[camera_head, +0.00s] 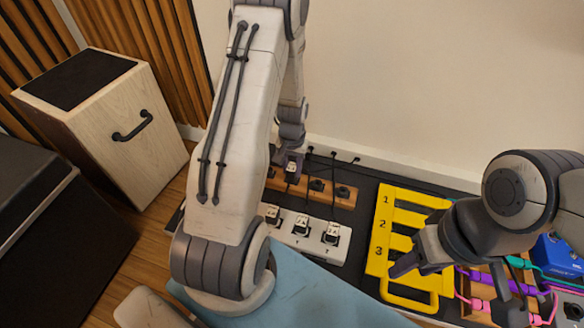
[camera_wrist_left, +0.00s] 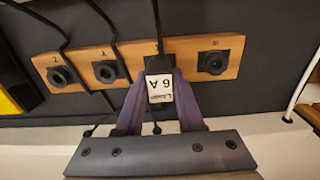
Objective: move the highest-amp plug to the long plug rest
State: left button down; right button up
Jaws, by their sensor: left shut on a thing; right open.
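My left gripper (camera_head: 290,166) is shut on a plug (camera_wrist_left: 160,88) with a white label reading 6 A, upside down in the left wrist view. The plug is at the third position of a long wooden rest (camera_wrist_left: 190,73), between the Y and W positions; I cannot tell whether it touches. The other positions, with black round fittings, look empty. In the head view the wooden rest (camera_head: 330,198) lies behind a white power strip (camera_head: 318,246). Several labelled plugs (camera_head: 301,226) sit in the strip; their ratings are too small to read. My right gripper (camera_head: 455,280) is open and empty.
A yellow rack (camera_head: 379,250) numbered 1 to 3 lies right of the strip. Coloured cables, a wooden piece and a blue box (camera_head: 560,258) are at the far right. Black cables run from the wall behind the rest. My left arm hides part of the table.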

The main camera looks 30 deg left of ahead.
pick_arm(q)
jog(key=shift+c, duration=2.2)
grip_release()
notch_tip(320, 180, up, 11)
jog(key=p, duration=0.6)
jog(key=shift+f+p, duration=0.2)
jog(key=shift+p, duration=0.2)
